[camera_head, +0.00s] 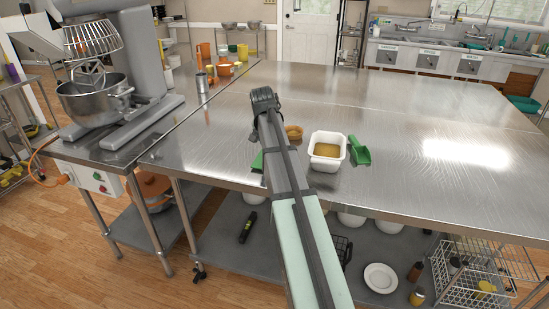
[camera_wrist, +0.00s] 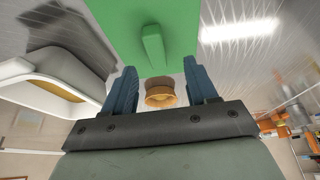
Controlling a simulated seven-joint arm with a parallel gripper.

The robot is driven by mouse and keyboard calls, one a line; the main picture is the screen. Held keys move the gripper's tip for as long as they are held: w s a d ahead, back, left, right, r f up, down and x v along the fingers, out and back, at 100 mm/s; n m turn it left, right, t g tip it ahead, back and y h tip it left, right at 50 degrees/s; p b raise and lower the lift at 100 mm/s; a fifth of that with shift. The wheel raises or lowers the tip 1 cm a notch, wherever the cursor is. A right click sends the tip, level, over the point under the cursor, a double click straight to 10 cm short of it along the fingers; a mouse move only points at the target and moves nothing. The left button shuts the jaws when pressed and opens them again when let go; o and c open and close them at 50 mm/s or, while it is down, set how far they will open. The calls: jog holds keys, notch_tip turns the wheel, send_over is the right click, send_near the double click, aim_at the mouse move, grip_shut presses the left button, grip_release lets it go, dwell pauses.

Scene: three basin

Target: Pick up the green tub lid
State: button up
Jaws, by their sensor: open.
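The green tub lid (camera_wrist: 190,30) is a flat green sheet with a raised bar handle (camera_wrist: 152,45) in the wrist view. In the head view only a green corner of the lid (camera_head: 257,162) shows left of my arm, near the table's front edge; the rest is hidden. My gripper (camera_wrist: 158,72) is open and empty, its two fingers spread below the lid's handle in the wrist picture. I cannot tell whether the fingers touch the lid.
A white tub (camera_head: 327,164) with yellow-brown contents stands right of my arm; its rim shows at left in the wrist view (camera_wrist: 25,68). A green scoop (camera_head: 359,152) lies beside it. A small orange-brown bowl (camera_head: 294,132) is close by. The steel table (camera_head: 430,185) is clear at right.

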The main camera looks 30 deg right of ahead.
jog(key=shift+d+x, duration=0.2)
jog(key=shift+x, duration=2.7)
jog(key=shift+s, duration=0.2)
grip_shut()
